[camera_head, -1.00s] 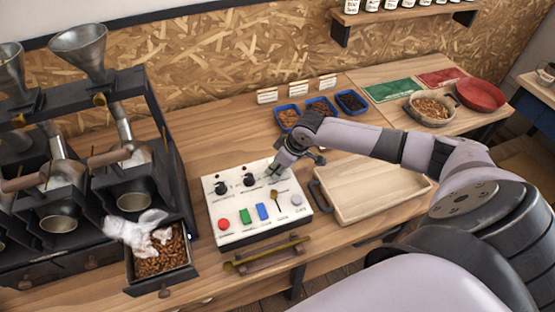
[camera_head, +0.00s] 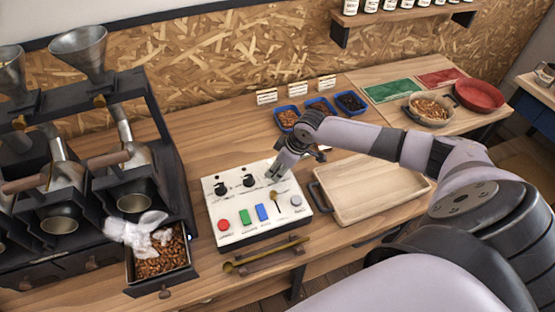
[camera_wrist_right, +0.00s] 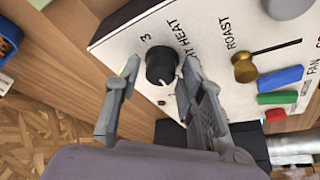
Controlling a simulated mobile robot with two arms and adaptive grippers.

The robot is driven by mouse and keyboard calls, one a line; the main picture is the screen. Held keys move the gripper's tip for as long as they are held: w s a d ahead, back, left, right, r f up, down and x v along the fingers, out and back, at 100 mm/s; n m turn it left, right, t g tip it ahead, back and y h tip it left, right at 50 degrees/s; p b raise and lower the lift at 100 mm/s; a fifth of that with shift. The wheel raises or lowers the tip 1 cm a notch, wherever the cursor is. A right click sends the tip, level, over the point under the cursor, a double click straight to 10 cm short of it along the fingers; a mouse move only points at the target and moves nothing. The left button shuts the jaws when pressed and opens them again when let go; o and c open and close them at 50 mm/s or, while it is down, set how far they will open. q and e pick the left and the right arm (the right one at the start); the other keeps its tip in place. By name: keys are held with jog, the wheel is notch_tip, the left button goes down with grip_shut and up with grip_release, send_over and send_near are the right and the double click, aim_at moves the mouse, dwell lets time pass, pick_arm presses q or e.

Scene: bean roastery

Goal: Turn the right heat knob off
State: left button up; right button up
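The white control panel (camera_head: 240,212) sits on the bench in the head view. My right gripper (camera_head: 273,176) is at its back right corner and hides the right heat knob there. In the right wrist view the black right heat knob (camera_wrist_right: 161,66) stands beside partly hidden lettering ending in "HT HEAT". A white pointer line shows on its lower edge, and a "3" is printed at its upper left. My right gripper (camera_wrist_right: 159,72) is open, one finger on each side of the knob, with a gap visible on both sides. My left gripper is out of view.
Two more black knobs (camera_head: 222,188) (camera_head: 249,180) are left of my gripper. A brass roast lever (camera_wrist_right: 245,68) stands close by. Red, green and blue buttons line the panel's front. A wooden tray (camera_head: 368,190) is at the right; blue bean trays (camera_head: 320,108) are behind.

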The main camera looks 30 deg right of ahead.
jog(key=shift+o, duration=0.9)
jog(key=v, duration=1.2)
